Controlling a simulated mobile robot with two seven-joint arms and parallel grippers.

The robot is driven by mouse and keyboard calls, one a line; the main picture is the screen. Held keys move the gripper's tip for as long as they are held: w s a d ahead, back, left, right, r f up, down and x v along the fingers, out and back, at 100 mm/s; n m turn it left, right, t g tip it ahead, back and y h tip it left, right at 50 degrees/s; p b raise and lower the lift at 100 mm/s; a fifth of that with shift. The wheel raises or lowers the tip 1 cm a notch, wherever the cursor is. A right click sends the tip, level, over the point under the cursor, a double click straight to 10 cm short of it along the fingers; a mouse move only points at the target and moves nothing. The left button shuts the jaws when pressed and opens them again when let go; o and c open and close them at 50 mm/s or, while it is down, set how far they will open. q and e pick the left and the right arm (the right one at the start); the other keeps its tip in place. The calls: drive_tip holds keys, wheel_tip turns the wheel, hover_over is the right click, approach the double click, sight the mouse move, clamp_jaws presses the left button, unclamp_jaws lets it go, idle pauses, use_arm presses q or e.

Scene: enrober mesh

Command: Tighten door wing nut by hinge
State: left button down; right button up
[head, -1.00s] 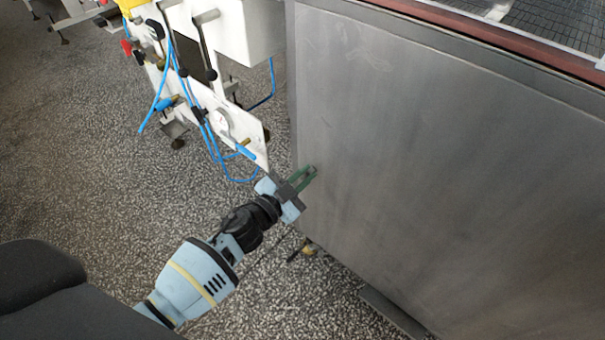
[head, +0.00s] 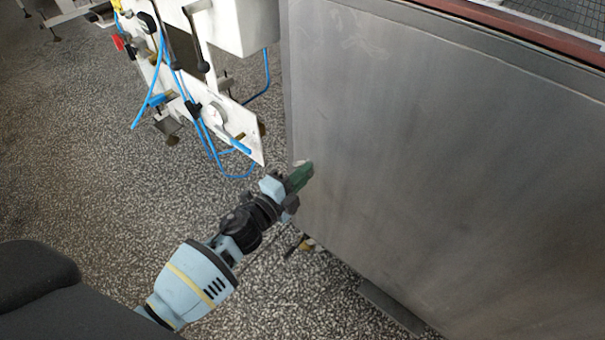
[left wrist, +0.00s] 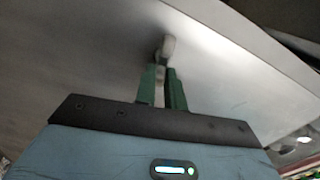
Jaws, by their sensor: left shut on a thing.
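The door wing nut (left wrist: 167,47) is a small pale grey piece on the metal panel in the left wrist view. My left gripper (left wrist: 164,72) has its green fingers closed on it, near the panel's edge. In the head view my left gripper (head: 301,175) is at the left edge of the large grey steel door panel (head: 430,170). The wing nut is largely hidden by the fingers there. My right gripper is in neither view.
White machinery (head: 235,125) with blue hoses and black levers stands just left of the panel, close to my left gripper. Speckled floor (head: 90,180) lies open at the left. A reddish rim (head: 500,25) and mesh (head: 560,12) run along the top right.

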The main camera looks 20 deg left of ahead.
use_arm(q)
drive_tip(key=shift+f+m, duration=0.2)
drive_tip(key=shift+m, duration=0.9)
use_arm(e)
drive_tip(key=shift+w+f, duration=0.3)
use_arm(q)
drive_tip(key=c, duration=1.5)
unclamp_jaws()
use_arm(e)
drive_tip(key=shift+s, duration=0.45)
